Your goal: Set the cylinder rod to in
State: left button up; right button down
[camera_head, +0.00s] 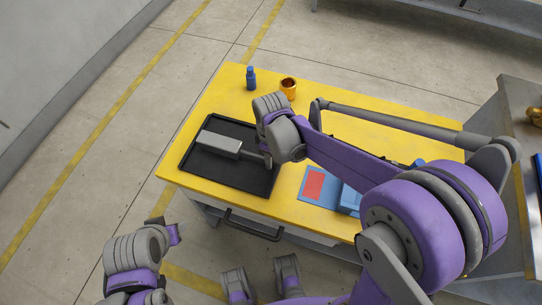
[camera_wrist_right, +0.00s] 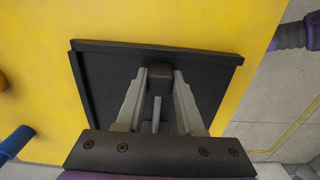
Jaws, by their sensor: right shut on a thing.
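The cylinder (camera_head: 220,143), a grey block-shaped body, lies in the black fixture tray (camera_head: 200,176) on the yellow table. Its thin rod (camera_head: 253,157) sticks out to the right, with a length showing outside the body. My right gripper (camera_head: 267,158) is over the tray's right part at the rod's outer end, which it partly hides. In the right wrist view my right gripper (camera_wrist_right: 160,76) is shut on the dark rod end (camera_wrist_right: 160,77), above the black tray (camera_wrist_right: 105,85). My left gripper (camera_head: 170,232) is low at the left, off the table; its jaws cannot be made out.
A blue bottle-like piece (camera_head: 251,78) and a gold cup-like piece (camera_head: 288,88) stand behind the tray. A blue mat with a red patch (camera_head: 314,184) and a blue block (camera_head: 349,199) lie to the right. A grey bench (camera_head: 510,130) stands at the far right.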

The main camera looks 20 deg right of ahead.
jog(key=w+a, duration=0.2)
jog(key=a, duration=0.1)
jog(key=w+a, duration=0.1)
jog(key=a, duration=0.1)
jog(key=shift+w+a, duration=0.15)
jog(key=shift+w, duration=0.15)
jog(key=c, duration=0.5)
grip_release()
notch_tip(320, 180, up, 11)
jog(key=shift+f+p, duration=0.1)
jog(key=shift+p, duration=0.35)
